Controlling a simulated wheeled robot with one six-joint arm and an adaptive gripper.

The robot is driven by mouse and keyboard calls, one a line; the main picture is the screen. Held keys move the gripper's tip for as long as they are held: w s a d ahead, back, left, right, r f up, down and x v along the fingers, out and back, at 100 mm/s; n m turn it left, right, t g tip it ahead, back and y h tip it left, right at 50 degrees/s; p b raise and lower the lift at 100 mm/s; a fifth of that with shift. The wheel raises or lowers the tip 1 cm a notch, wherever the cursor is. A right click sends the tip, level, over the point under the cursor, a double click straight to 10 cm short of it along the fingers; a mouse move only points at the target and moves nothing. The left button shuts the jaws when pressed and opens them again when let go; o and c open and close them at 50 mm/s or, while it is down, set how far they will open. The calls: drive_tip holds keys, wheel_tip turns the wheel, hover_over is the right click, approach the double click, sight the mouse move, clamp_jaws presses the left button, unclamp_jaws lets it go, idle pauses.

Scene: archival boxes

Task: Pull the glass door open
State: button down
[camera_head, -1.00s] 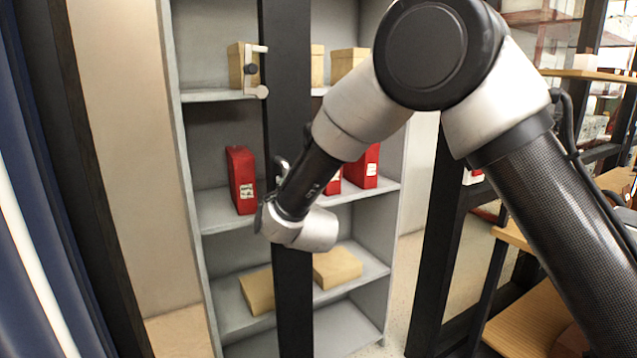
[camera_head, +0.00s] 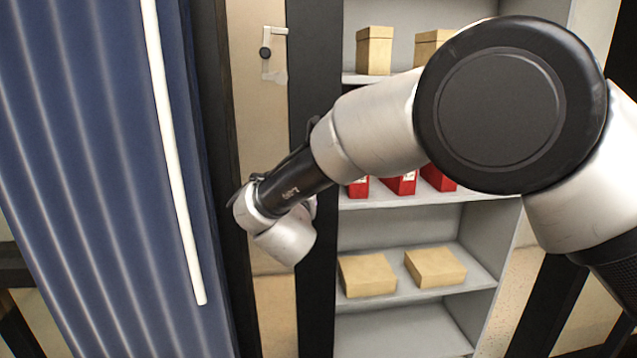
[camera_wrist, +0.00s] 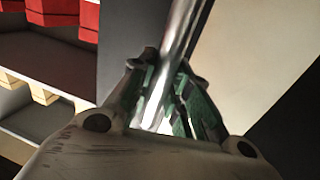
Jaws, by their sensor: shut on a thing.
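The glass door shows as a dark upright frame (camera_head: 316,290) in the head view, at the left side of a grey shelf unit. In the wrist view my gripper (camera_wrist: 165,88) is shut on a shiny metal bar (camera_wrist: 182,35), the door handle. The bar runs up between the fingers, with a dark grey frame face (camera_wrist: 140,28) beside it. In the head view my wrist is in front of the frame and hides the fingers and the held part of the handle.
The shelf unit (camera_head: 410,220) holds cardboard boxes (camera_head: 436,267) and red boxes (camera_head: 398,185). A blue ribbed panel (camera_head: 90,180) with a white bar (camera_head: 172,150) stands close on the left, beside a dark post (camera_head: 213,150).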

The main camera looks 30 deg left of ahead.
drive_tip(key=shift+a, duration=0.15)
drive_tip(key=c, duration=1.3)
unclamp_jaws()
drive_tip(key=shift+s, duration=0.2)
drive_tip(key=v, duration=1.1)
drive_tip(key=shift+s, duration=0.3)
